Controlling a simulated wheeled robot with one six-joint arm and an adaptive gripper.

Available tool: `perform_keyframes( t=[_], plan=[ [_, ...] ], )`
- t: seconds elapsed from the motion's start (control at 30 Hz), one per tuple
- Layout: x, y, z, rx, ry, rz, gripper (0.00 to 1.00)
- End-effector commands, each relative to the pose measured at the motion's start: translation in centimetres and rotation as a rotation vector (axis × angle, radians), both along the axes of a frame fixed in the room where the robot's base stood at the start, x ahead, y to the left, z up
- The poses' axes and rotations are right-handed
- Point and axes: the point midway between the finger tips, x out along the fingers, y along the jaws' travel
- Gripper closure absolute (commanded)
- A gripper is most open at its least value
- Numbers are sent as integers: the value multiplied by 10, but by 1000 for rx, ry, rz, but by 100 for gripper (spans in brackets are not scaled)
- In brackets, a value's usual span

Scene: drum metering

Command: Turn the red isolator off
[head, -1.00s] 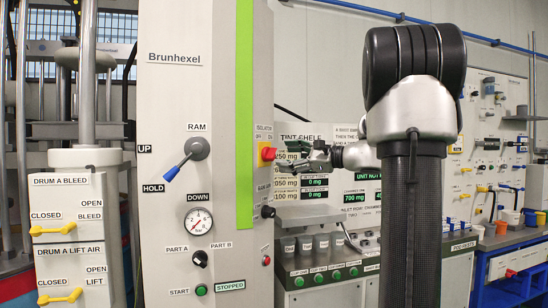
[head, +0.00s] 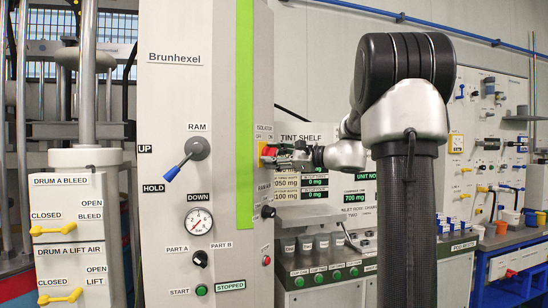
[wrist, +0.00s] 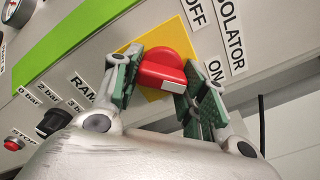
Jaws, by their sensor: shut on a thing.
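The red isolator (wrist: 165,68) is a red rotary knob on a yellow plate (wrist: 181,38), on the right side face of the grey Brunhexel cabinet. In the wrist view, my gripper (wrist: 160,66) has a green-padded finger on either side of the knob and is shut on it. The OFF label (wrist: 195,12) and the ON label (wrist: 214,71) lie beside the plate. In the head view, the isolator (head: 268,150) is partly hidden behind my gripper (head: 274,157). I cannot tell for sure which label the knob points to.
On the same face below are a black rotary knob (wrist: 53,122) and a red stop button (wrist: 14,143). The cabinet front has a blue RAM lever (head: 186,162) and a gauge (head: 198,222). A bench with cups (head: 305,244) stands to the right.

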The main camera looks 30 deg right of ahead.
Motion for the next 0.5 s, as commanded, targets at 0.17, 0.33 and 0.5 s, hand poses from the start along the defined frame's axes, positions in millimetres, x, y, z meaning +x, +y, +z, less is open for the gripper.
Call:
perform_keyframes(
  t=[0.17, 0.33, 0.5],
  plan=[
    [0, 0, 0, -11, -7, 1, 82],
    [0, 0, 0, -56, -37, 1, 82],
    [0, -1, 0, -145, -98, 1, 82]
  ],
)
